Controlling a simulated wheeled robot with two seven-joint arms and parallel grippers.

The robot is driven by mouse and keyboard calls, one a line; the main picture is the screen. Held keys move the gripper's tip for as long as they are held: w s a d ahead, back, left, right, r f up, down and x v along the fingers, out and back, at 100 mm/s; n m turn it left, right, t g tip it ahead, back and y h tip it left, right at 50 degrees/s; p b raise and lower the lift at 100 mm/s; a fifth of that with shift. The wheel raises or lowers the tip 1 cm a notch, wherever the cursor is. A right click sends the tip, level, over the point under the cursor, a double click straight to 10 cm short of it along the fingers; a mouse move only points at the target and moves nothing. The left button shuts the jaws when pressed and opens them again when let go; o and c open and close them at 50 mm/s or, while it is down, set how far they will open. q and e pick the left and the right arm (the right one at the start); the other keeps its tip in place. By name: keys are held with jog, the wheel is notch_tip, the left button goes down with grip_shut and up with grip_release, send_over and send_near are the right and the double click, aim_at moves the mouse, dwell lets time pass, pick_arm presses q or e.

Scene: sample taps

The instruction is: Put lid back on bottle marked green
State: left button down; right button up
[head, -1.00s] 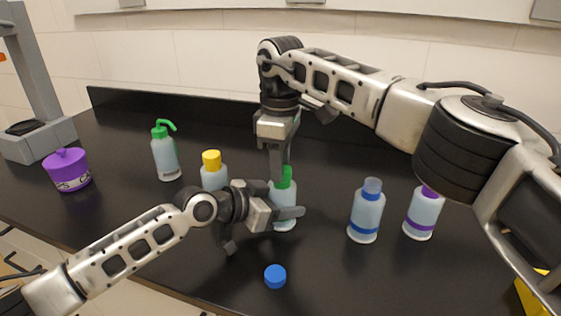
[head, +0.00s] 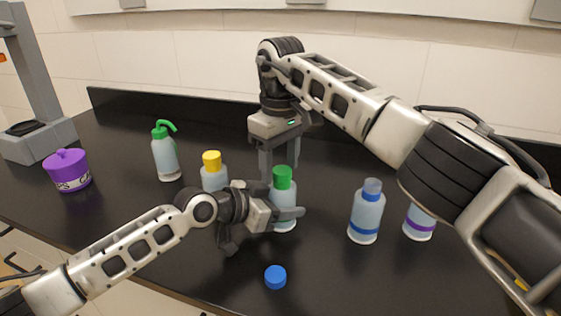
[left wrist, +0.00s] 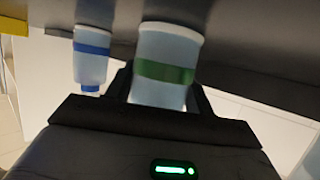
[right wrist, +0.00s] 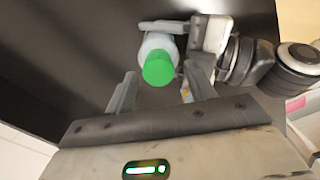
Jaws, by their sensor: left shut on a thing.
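The bottle marked green (head: 285,222) stands upright on the black counter. Its green band (left wrist: 165,72) shows in the left wrist view. The green lid (head: 283,178) sits on top of this bottle and looks level; it also shows in the right wrist view (right wrist: 158,69). My left gripper (head: 286,213) is shut around the bottle's body, from the left. My right gripper (head: 279,160) is open, pointing down just behind and above the lid. In the right wrist view its fingers (right wrist: 160,88) are spread apart, with the lid showing beyond them and not clamped.
A loose blue lid (head: 275,277) lies near the front edge. A blue-banded bottle (head: 366,213) and a purple-banded bottle (head: 418,224), partly behind my right arm, stand right. A yellow-capped bottle (head: 212,172), a green-topped wash bottle (head: 165,155) and a purple pot (head: 67,171) stand left.

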jog(key=shift+r, duration=2.2)
